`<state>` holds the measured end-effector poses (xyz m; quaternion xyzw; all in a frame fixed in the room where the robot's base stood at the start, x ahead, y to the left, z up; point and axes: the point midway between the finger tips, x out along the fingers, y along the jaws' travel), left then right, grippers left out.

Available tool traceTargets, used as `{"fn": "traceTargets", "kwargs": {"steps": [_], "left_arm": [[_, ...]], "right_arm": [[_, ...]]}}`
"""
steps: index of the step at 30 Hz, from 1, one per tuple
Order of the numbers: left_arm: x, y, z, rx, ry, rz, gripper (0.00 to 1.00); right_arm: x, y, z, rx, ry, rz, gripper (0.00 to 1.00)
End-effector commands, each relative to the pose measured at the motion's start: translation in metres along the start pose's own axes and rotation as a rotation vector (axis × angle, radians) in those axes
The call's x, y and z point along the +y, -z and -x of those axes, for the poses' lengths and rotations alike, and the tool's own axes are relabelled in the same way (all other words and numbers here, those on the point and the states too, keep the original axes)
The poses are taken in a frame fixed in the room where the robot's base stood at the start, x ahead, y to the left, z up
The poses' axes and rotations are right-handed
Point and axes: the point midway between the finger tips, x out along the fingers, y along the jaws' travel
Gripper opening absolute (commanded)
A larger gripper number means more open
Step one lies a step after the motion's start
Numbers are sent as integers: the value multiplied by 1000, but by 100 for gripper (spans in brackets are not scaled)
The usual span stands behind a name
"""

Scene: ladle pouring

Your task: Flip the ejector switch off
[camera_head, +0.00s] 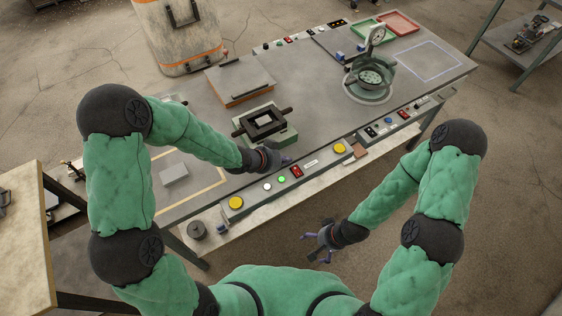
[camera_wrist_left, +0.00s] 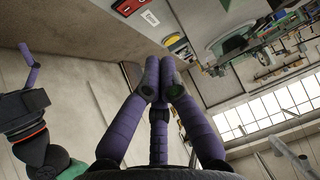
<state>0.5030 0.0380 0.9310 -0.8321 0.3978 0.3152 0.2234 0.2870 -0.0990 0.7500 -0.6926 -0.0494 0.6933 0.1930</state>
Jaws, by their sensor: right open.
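A red rocker switch (camera_head: 297,171) sits on the front control strip beside a lit green lamp (camera_head: 282,180). Another red switch (camera_head: 404,114) is farther right on the strip. Labels are too small to read, so I cannot tell which is the ejector switch. My left gripper (camera_head: 287,160) is at the table's front edge, just behind the nearer red switch. In the left wrist view its purple fingers (camera_wrist_left: 161,72) meet at the tips with nothing between them; a red switch (camera_wrist_left: 127,6) shows beyond them. My right gripper (camera_head: 318,243) is open and empty, below the table's front edge.
Yellow buttons (camera_head: 236,202) and a white button (camera_head: 267,186) share the strip. Behind my left gripper stands a black-framed mould (camera_head: 264,122). A pot with a gauge (camera_head: 369,78) is at right. Red (camera_head: 399,23) and green trays (camera_head: 368,30) lie at the back.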

Motion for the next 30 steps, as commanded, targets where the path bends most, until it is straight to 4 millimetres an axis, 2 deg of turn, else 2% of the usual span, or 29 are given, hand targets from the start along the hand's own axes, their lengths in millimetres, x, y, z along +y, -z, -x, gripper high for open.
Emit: {"fn": "traceTargets", "kwargs": {"steps": [1,9,12,19,30], "left_arm": [[2,-2,-13,0,-3,-2,0],[1,-1,-62,0,-2,-2,0],[1,-14,-71,-2,-1,1,0],[0,-26,-84,0,1,-1,0],[0,-28,-85,0,1,-1,0]], "right_arm": [[2,0,-6,0,0,0,100],[6,1,-17,0,0,0,100],[8,1,-22,0,0,0,100],[9,1,-26,0,0,0,100],[9,1,-26,0,0,0,100]]}}
